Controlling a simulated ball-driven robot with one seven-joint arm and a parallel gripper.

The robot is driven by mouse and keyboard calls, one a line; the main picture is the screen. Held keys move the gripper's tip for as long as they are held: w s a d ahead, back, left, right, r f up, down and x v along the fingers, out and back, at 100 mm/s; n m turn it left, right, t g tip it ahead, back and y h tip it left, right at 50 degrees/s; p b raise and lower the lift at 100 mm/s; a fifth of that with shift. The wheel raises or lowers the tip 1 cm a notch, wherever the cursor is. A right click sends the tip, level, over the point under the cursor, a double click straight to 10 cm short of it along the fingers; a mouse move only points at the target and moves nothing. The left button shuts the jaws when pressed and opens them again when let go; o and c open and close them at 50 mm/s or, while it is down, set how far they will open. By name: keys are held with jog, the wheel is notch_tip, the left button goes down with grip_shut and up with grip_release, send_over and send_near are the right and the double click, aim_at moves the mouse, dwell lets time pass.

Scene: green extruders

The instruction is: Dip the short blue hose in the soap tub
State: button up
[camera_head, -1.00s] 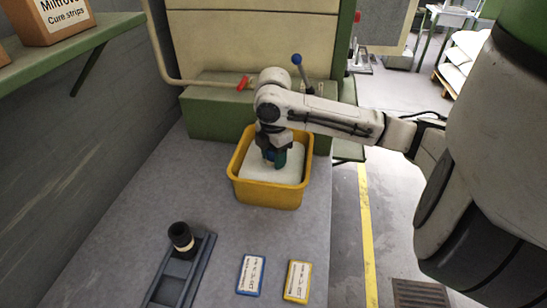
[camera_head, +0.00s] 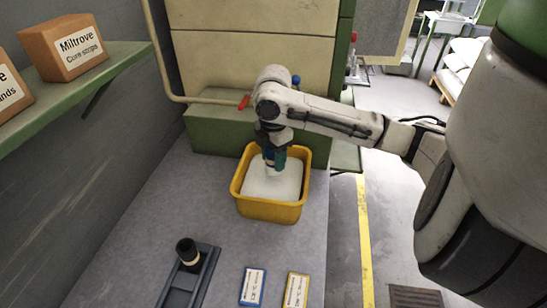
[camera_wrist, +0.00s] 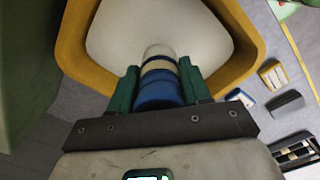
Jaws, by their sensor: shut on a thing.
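My gripper (camera_head: 273,157) is shut on the short blue hose and holds it upright over the soap tub. In the wrist view, the green fingers (camera_wrist: 157,88) clamp both sides of the blue hose (camera_wrist: 158,91). The hose has a tan band and a whitish far end, pointing at the white soap. The soap tub (camera_head: 268,210) is a yellow bin filled with smooth white soap; its rim also shows in the wrist view (camera_wrist: 72,40). The whitish hose end appears just above the soap, inside the tub walls.
A black hose with a pale band (camera_head: 187,251) stands in a dark grey rack (camera_head: 204,276) at the front left. A blue-edged card (camera_head: 253,286) and a yellow-edged card (camera_head: 296,290) lie to its right. A green machine base (camera_head: 215,135) stands behind the tub.

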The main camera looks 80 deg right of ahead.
notch_tip(320, 180, up, 5)
jog(key=p, duration=0.3)
jog(key=shift+r+p, duration=0.15)
jog(key=shift+p, duration=0.25)
dwell(0.7)
